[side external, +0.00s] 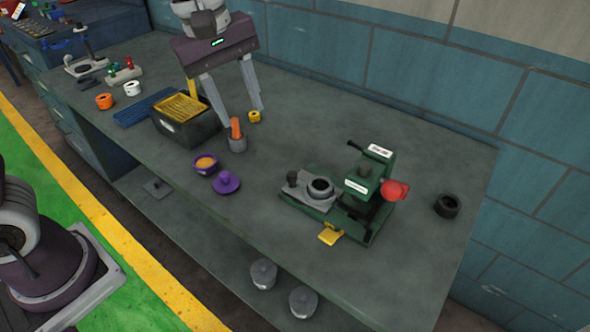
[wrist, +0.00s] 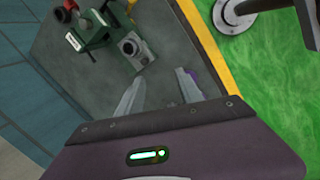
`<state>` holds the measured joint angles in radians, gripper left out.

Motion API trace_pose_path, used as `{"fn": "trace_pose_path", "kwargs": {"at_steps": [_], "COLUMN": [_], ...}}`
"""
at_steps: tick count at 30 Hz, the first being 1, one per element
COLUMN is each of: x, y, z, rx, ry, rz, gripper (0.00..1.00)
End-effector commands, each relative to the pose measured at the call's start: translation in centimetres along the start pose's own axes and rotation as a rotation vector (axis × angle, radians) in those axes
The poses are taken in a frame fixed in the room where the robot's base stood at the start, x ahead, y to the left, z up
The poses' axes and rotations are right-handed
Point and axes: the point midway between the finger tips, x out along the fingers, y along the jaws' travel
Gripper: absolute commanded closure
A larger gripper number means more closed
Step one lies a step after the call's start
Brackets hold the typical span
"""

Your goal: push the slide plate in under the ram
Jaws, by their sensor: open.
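The green press (side external: 365,185) stands on the bench at the right, with a red knob and a labelled head; it also shows in the wrist view (wrist: 92,32). The grey slide plate (side external: 297,194) sticks out on the press's left side, clear of the ram head. It carries a dark-holed ring (side external: 320,188) and an upright black knob (side external: 292,179). The slide plate shows in the wrist view (wrist: 139,58) ahead of the fingertips. My gripper (side external: 245,117) is open and empty, well left of the press and apart from it. The ram's lower end is hard to make out.
An orange-topped grey piece (side external: 237,138) stands close to one fingertip. A dark bin (side external: 188,128) is left. A black ring (side external: 447,205) lies right of the press.

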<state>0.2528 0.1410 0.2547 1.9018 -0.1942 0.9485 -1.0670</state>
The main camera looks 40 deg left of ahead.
Motion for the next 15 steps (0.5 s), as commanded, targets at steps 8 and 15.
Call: {"fn": "trace_pose_path", "kwargs": {"at_steps": [8,15], "x": [13.1,17.0], "y": [7.1,6.9], "z": [-1.3,-1.5], "rx": [-0.602,-0.670], "ry": [0.095,0.115], "rz": [-0.165,-0.179], "gripper": [0.57,0.57]}}
